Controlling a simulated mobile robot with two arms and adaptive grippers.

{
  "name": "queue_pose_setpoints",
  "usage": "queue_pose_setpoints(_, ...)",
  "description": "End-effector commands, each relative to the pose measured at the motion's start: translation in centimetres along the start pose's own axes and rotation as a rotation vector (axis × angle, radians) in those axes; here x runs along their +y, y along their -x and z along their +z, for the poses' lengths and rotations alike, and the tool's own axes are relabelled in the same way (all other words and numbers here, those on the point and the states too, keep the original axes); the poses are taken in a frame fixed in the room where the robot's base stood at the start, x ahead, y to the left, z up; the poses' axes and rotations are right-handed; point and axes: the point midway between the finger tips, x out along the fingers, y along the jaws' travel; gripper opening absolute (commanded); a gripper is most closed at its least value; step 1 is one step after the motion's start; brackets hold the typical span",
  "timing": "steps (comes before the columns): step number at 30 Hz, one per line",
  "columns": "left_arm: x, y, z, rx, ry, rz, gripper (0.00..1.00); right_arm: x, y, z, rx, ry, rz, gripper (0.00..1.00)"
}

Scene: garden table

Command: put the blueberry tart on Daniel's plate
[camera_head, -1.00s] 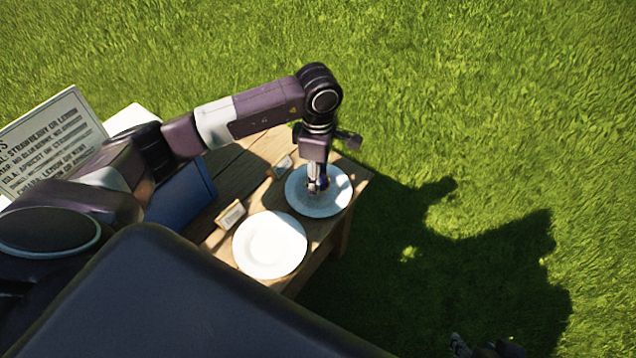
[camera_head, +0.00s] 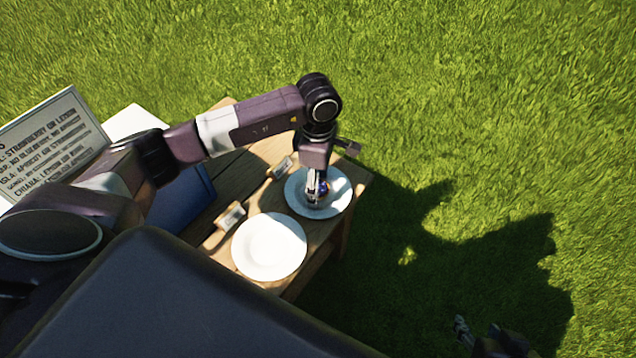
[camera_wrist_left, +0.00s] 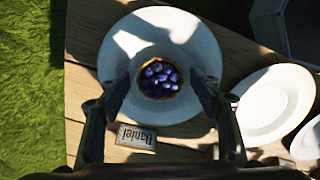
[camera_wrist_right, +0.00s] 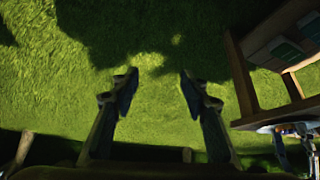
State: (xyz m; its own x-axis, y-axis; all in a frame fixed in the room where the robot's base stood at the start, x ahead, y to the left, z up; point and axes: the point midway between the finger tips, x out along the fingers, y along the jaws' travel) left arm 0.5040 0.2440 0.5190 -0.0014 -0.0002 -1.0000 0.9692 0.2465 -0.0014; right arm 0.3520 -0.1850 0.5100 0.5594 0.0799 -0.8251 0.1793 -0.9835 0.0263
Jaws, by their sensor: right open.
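The blueberry tart (camera_wrist_left: 160,79) has a golden crust and dark blue berries. It sits on a white plate (camera_wrist_left: 195,45) in the left wrist view, with the name card "Daniel" (camera_wrist_left: 137,137) beside that plate. In the head view the tart (camera_head: 323,188) is partly hidden by my left gripper (camera_head: 317,192), which is over the same plate (camera_head: 338,203). My left gripper (camera_wrist_left: 162,88) is open, its fingers on either side of the tart with gaps to it. My right gripper (camera_wrist_right: 158,76) is open and empty above grass; it also shows at the bottom right of the head view (camera_head: 461,325).
A second, empty white plate (camera_head: 269,247) stands nearer on the wooden table (camera_head: 325,238), with another name card (camera_head: 231,215) beside it. A blue object (camera_head: 196,195) and a printed sign (camera_head: 45,145) are at the left. Grass right of the table is clear.

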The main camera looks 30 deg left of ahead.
Motion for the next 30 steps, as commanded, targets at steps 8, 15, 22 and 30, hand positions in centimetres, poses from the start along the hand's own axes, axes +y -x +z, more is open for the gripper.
queue_pose_setpoints(8, 0.0, 0.1, 0.0, 0.000, 0.000, 0.000, 0.59, 0.0, 0.0, 0.1, -0.005, 0.000, -0.001, 0.41)
queue_pose_setpoints(15, 0.1, 2.1, 0.0, -0.001, 0.000, 0.004, 0.59, 0.3, 0.9, 3.4, -0.137, -0.004, 0.005, 0.41)
queue_pose_setpoints(22, 0.2, 6.8, 0.0, -0.001, 0.000, 0.006, 0.59, 0.7, 2.8, 7.1, -0.297, -0.009, 0.013, 0.41)
queue_pose_setpoints(30, 0.1, 11.3, 0.0, -0.001, 0.000, 0.003, 0.59, 0.7, 3.4, 6.5, -0.293, -0.009, 0.013, 0.41)
